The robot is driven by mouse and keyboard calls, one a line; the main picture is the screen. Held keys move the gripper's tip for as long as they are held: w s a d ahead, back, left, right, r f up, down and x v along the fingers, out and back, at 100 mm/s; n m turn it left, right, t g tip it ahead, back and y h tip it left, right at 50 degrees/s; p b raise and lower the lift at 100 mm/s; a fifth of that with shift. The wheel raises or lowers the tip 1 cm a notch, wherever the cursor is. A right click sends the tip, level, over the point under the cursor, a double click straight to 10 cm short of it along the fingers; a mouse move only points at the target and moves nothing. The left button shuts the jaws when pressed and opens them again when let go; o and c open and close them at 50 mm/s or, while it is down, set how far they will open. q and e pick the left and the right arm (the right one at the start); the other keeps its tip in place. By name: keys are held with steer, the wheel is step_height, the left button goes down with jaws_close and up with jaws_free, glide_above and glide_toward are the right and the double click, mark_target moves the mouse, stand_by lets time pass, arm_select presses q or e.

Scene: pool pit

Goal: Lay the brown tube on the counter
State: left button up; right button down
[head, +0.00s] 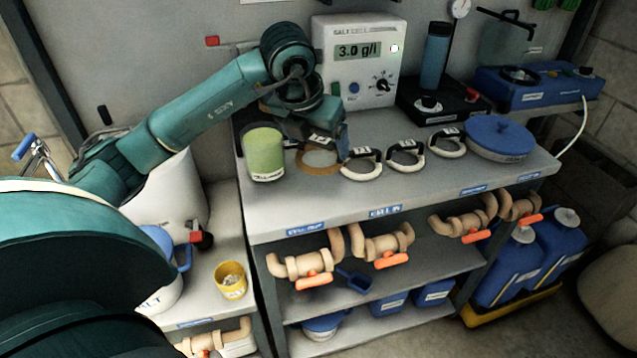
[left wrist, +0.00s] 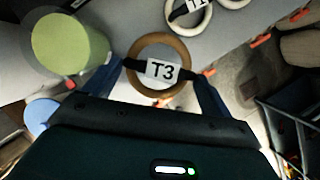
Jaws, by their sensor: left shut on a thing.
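The brown tube (head: 318,168) is bent into a ring with black ends and a white tag. It also shows in the left wrist view (left wrist: 141,48), where the tag reads T3. My left gripper (head: 318,138) is shut on it, with a finger at each side of the tag in the left wrist view (left wrist: 162,78). The ring is low over or on the counter (head: 340,200); I cannot tell whether it touches. It is just right of a green cup. My right gripper is not in view.
The green cup (head: 264,155) stands close left of the ring. Several white rings (head: 361,168) lie to the right, then a blue lidded pan (head: 497,138). A salt meter (head: 358,60) stands behind. The counter's front strip is clear.

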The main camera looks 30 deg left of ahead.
arm_select(q)
steer(key=shift+f, duration=4.2)
steer(key=o, duration=0.9)
steer(key=shift+c, duration=0.2)
steer(key=shift+r, duration=0.1)
